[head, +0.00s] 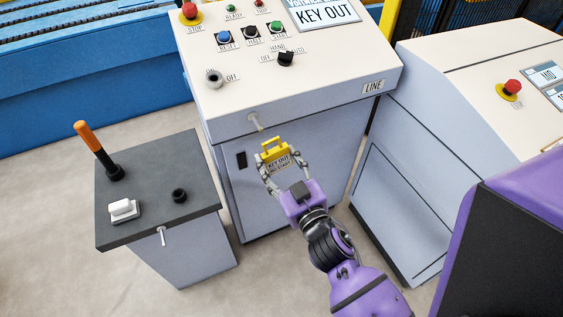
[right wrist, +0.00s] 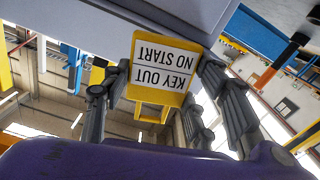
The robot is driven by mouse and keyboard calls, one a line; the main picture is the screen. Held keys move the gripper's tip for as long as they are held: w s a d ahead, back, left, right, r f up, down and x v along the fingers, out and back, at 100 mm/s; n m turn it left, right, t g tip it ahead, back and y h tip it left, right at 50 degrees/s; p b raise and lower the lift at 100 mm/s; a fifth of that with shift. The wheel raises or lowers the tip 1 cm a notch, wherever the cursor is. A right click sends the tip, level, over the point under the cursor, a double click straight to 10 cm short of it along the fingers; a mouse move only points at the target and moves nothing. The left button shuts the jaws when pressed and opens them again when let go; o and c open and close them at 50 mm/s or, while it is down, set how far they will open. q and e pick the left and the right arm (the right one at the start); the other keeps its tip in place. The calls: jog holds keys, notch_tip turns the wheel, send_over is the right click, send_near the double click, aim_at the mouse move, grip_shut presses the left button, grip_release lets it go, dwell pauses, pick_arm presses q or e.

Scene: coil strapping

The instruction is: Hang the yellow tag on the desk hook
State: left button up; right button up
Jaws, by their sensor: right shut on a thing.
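The yellow tag (head: 277,156) reads "KEY OUT NO START". My right gripper (head: 277,171) is shut on it, with a finger on each side. In the head view the tag is upright with its yellow loop on top. The tag also shows in the right wrist view (right wrist: 164,68), upside down between my right fingers (right wrist: 165,105). The desk hook (head: 255,122) is a pale peg on the front of the control desk (head: 225,124). The tag's loop appears just below and right of the hook, apart from it. My left gripper is not in view.
A small dark-topped cabinet (head: 150,165) stands at left with an orange-handled lever (head: 90,137) and its own pale hook (head: 162,236). The desk top carries buttons and a key switch (head: 213,79). Another console (head: 480,65) stands at right. Bare floor shows at lower left.

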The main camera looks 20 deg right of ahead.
jog(key=shift+w, duration=0.55)
jog(key=shift+w+f, duration=0.15)
jog(key=shift+w, duration=0.4)
jog(key=shift+w+f+b, duration=0.1)
jog(key=shift+w+b, duration=0.2)
jog(key=shift+w, duration=1.2)
jog(key=w, duration=0.2)
jog(key=w+f+b, duration=0.1)
jog(key=w, duration=0.2)
jog(key=shift+w+a, duration=0.15)
jog(key=shift+w, duration=0.15)
jog(key=shift+f, duration=0.1)
